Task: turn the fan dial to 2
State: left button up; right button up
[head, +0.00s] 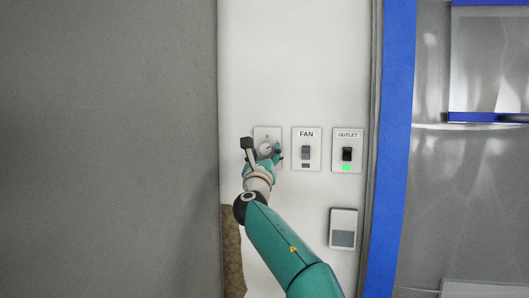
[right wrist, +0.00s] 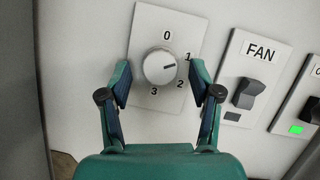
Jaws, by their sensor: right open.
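The fan dial (right wrist: 159,68) is a round silver knob on a white plate (right wrist: 150,20) marked 0, 1, 2 and 3. Its dark pointer line faces right, close to the 1 and a little toward the 2. In the head view the dial (head: 265,148) is partly covered by my right gripper (head: 263,151). In the right wrist view my right gripper (right wrist: 160,74) is open, with one finger on each side of the dial and a gap between each finger and the knob. My left gripper is not in view.
Right of the dial are the FAN switch (head: 306,152) and the OUTLET switch (head: 347,153), which has a lit green light. A grey-and-white wall unit (head: 343,229) is lower right. A blue frame (head: 393,150) edges the wall panel at the right.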

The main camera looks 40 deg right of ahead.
jog(key=c, duration=1.1)
jog(key=shift+w+a+m+g+h, duration=0.1)
jog(key=shift+m+g+h, duration=0.35)
jog(key=shift+m, duration=0.6)
jog(key=shift+w+a+m+g+h, duration=0.1)
jog(key=shift+m+g+h, duration=0.3)
jog(key=shift+m, duration=0.65)
jog(key=shift+c, duration=0.2)
jog(key=shift+f, duration=0.1)
jog(key=o, duration=1.1)
jog(key=shift+s+d, duration=0.1)
jog(key=shift+o, duration=0.2)
jog(key=v, duration=1.2)
jog(key=shift+f, duration=0.1)
